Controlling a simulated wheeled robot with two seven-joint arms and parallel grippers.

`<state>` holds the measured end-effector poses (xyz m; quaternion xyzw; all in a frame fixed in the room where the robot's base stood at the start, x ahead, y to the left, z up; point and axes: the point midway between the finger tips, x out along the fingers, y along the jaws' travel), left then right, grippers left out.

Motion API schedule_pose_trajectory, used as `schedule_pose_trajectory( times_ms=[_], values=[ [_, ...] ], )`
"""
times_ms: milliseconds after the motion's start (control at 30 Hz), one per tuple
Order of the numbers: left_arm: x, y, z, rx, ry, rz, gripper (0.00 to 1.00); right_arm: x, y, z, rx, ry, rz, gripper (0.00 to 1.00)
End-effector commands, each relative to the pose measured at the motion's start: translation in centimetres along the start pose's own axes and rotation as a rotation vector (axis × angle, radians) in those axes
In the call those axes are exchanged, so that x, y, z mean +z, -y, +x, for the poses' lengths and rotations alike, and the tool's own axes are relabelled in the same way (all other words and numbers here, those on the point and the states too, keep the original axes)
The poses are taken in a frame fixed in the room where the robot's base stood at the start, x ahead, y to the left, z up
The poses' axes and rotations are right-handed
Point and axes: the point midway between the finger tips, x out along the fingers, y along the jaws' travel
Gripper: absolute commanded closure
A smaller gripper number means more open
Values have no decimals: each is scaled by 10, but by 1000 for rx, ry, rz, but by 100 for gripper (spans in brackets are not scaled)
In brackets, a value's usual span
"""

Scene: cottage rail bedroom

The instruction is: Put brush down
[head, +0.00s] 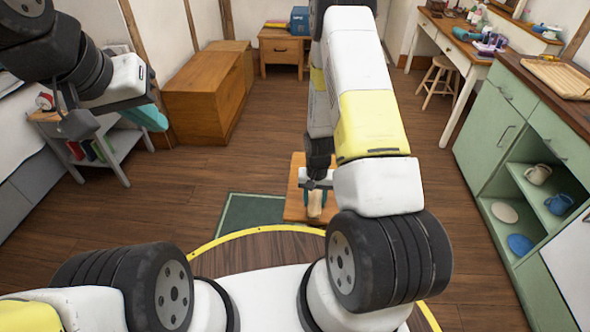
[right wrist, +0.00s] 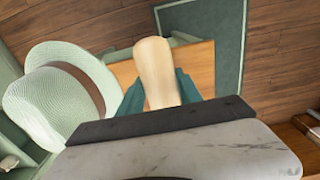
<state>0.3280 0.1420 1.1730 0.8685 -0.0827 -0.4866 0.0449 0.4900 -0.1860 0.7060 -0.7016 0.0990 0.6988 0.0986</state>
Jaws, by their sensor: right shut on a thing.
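My right gripper (head: 316,208) reaches down in front of my base. In the right wrist view its teal fingers (right wrist: 160,92) are shut on a pale wooden piece, the brush (right wrist: 154,62). The brush also shows as a small tan shape in the head view (head: 315,203). It is over an orange-brown wooden surface (right wrist: 203,65), which the head view also shows (head: 297,168). I cannot tell whether the brush touches that surface. My left gripper (head: 147,117) hangs at the upper left with one teal finger clear; its opening is hidden.
A dark green mat (head: 247,212) lies on the floor beside the wooden surface. A pale hat with a brown band (right wrist: 62,88) is left of the brush in the right wrist view. A green cabinet (head: 490,130) stands at right, a wooden chest (head: 205,95) at the back left.

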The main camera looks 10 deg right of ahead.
Motion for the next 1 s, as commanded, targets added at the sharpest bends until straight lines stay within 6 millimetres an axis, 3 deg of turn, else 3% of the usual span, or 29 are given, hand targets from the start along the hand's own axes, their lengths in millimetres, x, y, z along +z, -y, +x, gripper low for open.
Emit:
schedule_pose_trajectory(
  times_ms=[100,333,533,767,1000],
  values=[
    [0,0,0,0,0,0,100,-28,18,3,-1,-3,-2,100],
    [0,0,0,0,0,0,100,-59,37,7,0,-1,0,100],
    [0,0,0,0,0,0,100,-70,45,8,-1,-1,-1,100],
    [0,0,0,0,0,0,100,-68,44,42,0,2,-1,100],
    [0,0,0,0,0,0,100,-69,44,43,0,0,-1,100]
  ],
)
